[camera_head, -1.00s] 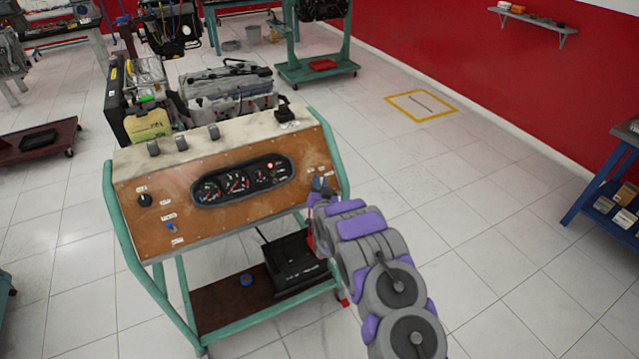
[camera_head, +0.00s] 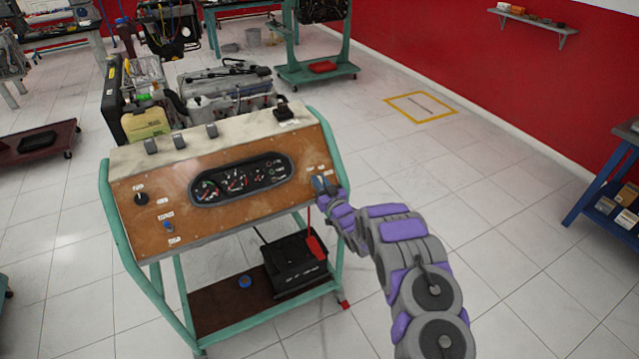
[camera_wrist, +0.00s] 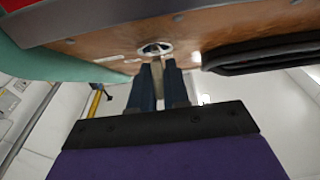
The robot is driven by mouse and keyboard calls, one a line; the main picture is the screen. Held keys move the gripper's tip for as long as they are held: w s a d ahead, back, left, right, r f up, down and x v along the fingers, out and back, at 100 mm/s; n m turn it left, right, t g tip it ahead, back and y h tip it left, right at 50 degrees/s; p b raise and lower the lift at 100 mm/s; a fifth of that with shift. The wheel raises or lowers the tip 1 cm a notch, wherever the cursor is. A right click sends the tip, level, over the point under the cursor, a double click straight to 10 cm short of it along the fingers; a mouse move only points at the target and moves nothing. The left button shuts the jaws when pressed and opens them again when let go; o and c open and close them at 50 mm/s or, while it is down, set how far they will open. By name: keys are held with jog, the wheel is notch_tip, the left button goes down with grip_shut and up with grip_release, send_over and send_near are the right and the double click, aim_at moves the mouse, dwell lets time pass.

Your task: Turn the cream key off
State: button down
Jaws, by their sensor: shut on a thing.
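My gripper (camera_head: 324,185) is at the right end of the brown panel (camera_head: 148,225) of the engine trainer. In the wrist view, its two dark fingers (camera_wrist: 158,88) are closed on the cream key (camera_wrist: 158,74), which shows as a thin pale strip between them. The key's round metal switch ring (camera_wrist: 154,48) is on the panel just beyond the fingertips. In the head view the key is hidden by my gripper. The gauge cluster (camera_head: 240,181) left of my gripper shows no lit red lamp.
A black knob (camera_head: 141,198) and a blue switch (camera_head: 168,226) are on the panel's left side. The green frame (camera_head: 335,160) stands close to my gripper.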

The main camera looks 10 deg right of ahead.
jog(key=c, duration=1.2)
grip_release()
jog(key=p+v, duration=0.2)
jog(key=v, duration=1.5)
jog(key=shift+s+p, duration=0.2)
jog(key=shift+p, duration=0.15)
jog(key=shift+w+d+r, duration=0.1)
